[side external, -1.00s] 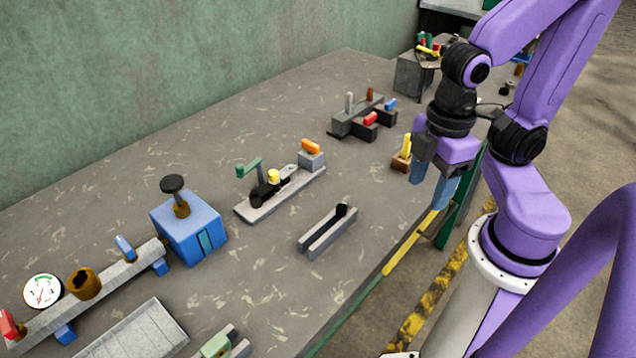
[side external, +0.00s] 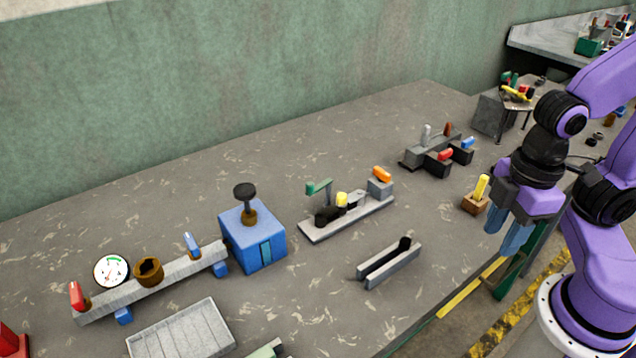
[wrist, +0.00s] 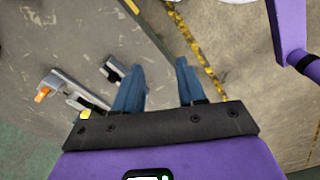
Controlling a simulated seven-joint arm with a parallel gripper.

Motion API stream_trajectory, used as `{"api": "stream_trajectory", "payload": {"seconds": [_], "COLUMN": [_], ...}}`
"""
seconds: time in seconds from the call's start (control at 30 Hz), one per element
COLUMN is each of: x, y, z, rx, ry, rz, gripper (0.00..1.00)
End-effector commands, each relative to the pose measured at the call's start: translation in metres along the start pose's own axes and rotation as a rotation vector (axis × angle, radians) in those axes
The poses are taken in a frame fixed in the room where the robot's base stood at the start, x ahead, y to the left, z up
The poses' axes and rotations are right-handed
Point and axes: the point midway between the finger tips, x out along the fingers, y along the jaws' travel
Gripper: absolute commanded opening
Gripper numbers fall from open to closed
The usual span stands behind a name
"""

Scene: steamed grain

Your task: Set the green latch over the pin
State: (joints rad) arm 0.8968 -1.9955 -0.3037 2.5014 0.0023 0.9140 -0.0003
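The yellow knob also shows in the wrist view (wrist: 85,114); the green handle cannot be made out there. A second pale green part (side external: 266,349) is cut off at the bottom edge. My gripper (side external: 507,245) is right of the fixture, near the table's front edge. Its blue fingers (wrist: 160,66) are apart and empty.
A small wooden block with a yellow piece (side external: 475,203) stands close left of my gripper. A grey channel with a black piece (side external: 391,267) lies in front of the fixture. A blue box (side external: 252,238) with a black knob stands left. Bare tabletop lies between them.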

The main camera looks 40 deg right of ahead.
Motion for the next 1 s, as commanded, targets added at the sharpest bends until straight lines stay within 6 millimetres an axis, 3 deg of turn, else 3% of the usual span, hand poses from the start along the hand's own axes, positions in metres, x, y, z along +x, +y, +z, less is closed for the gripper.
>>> {"api": "stream_trajectory", "payload": {"seconds": [0.03, 0.1, 0.27, 0.47, 0.7, 1.0], "x": [-0.001, -0.002, -0.008, -0.016, -0.017, -0.007], "y": [0.001, 0.002, 0.014, 0.048, 0.113, 0.223], "z": [-0.002, -0.007, -0.035, -0.088, -0.144, -0.184], "rx": [0.003, 0.012, 0.054, 0.125, 0.198, 0.274], "ry": [0.000, -0.002, -0.004, 0.013, 0.082, 0.232], "rz": [-0.002, -0.010, -0.053, -0.143, -0.247, -0.344], "gripper": [0.23, 0.00, 0.00, 0.00, 0.00, 0.00]}}
